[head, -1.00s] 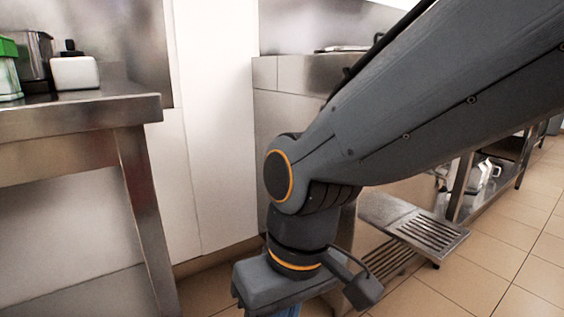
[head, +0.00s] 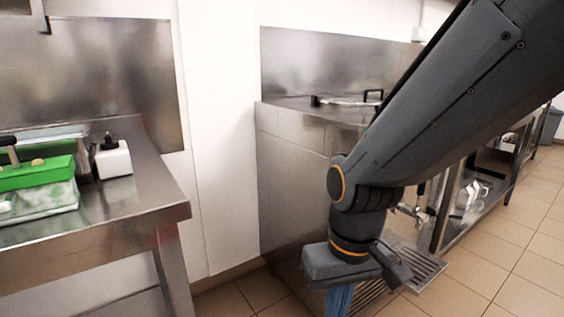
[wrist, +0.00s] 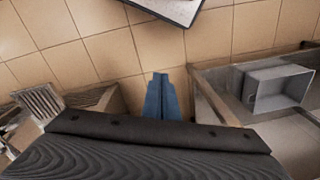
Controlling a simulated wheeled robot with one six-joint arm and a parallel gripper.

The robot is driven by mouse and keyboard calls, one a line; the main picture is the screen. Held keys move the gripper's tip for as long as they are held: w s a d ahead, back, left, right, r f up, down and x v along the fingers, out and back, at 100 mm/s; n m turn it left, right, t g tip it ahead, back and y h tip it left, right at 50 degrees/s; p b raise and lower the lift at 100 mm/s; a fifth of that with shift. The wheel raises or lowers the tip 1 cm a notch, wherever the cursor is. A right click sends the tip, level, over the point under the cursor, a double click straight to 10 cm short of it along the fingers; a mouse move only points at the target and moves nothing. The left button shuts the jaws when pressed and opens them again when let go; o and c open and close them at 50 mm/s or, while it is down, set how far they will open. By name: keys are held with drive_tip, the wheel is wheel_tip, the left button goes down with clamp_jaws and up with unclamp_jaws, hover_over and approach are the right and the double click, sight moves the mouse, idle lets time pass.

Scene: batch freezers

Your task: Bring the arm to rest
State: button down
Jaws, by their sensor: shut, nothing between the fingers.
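My arm reaches in from the upper right of the head view and bends down at an orange-ringed joint. My gripper (head: 339,300) hangs below it, pointing down, with its blue fingers partly cut off by the lower picture edge. In the wrist view the blue fingers of my gripper (wrist: 162,82) lie together over the tiled floor, with nothing between them. No object is held.
A steel table (head: 160,190) at left carries a green-lidded container (head: 40,175) and a white bottle (head: 113,160). A steel unit (head: 290,170) and a slotted metal grate (head: 425,265) stand close by my arm. Tiled floor (head: 500,240) is open at right.

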drive_tip(key=s+d+r+m+p, duration=0.2)
drive_tip(key=d+r+m+p, duration=0.1)
drive_tip(key=d+r+p, duration=0.7)
wheel_tip(320, 180, up, 3)
drive_tip(key=p, duration=0.6)
drive_tip(key=shift+s+d+h, duration=0.2)
drive_tip(key=shift+h, duration=0.2)
